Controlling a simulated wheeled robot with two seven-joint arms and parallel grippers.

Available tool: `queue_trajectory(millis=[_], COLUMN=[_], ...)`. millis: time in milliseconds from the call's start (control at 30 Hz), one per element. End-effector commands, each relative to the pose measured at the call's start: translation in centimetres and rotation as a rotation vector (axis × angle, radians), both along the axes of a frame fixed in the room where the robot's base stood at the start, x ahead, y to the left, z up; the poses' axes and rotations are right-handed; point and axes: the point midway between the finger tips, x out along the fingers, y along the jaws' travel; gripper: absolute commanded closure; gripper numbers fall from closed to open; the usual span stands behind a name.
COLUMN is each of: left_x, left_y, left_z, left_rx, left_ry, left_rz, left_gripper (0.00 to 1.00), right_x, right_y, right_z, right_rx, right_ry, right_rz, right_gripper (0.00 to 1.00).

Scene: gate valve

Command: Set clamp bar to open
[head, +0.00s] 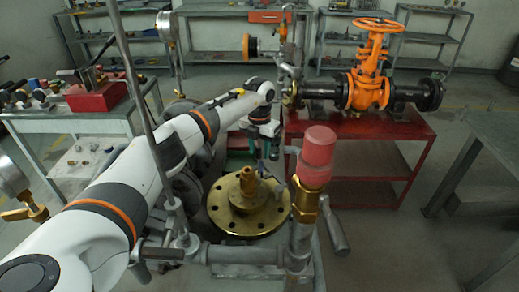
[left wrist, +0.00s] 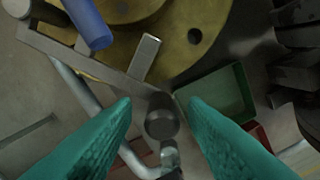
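My left gripper (head: 262,140) reaches over the brass flange (head: 230,217) from the far side in the head view. In the left wrist view its teal fingers (left wrist: 158,102) are apart. A grey bar (left wrist: 95,68), which looks like the clamp bar, runs beside the brass flange (left wrist: 200,60), with a short flat stub on it. Its round, knob-like end (left wrist: 161,124) shows between the fingers, with gaps on both sides. I cannot tell how deep the fingers reach around it. A blue cylinder (left wrist: 88,22) lies at the upper left. My right gripper is not in view.
A red-capped brass fitting (head: 316,155) stands upright right of the flange. A thin grey post (head: 140,100) rises on the left. A red table (head: 375,129) carries an orange valve (head: 369,80). A green tray (left wrist: 218,92) shows below the fingers.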

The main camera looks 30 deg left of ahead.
Motion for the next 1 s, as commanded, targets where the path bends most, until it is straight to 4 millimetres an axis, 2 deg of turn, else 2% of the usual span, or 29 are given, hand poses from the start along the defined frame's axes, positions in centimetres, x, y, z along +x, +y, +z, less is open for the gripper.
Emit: queue_trajectory(millis=[167, 400, 533, 700, 1000], left_x=[0.2, 0.1, 0.1, 0.1, 0.0], left_y=[0.0, 0.0, -0.1, -0.1, -0.1], left_z=[3.0, 8.1, 10.1, 11.4, 11.5], left_rx=[0.000, 0.000, -0.001, 0.000, -0.001], left_ry=[-0.008, -0.006, -0.005, -0.003, -0.002], left_rz=[-0.002, 0.000, -0.001, -0.001, -0.001], left_gripper=[0.60, 0.60, 0.60, 0.60, 0.60], right_x=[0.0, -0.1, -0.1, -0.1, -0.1], right_y=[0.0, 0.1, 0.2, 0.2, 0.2], right_z=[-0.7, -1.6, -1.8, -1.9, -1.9], right_rx=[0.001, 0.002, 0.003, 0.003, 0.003], right_ry=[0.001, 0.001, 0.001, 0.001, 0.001], right_rz=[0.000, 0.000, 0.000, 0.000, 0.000], right_gripper=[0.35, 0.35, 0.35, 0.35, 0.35])
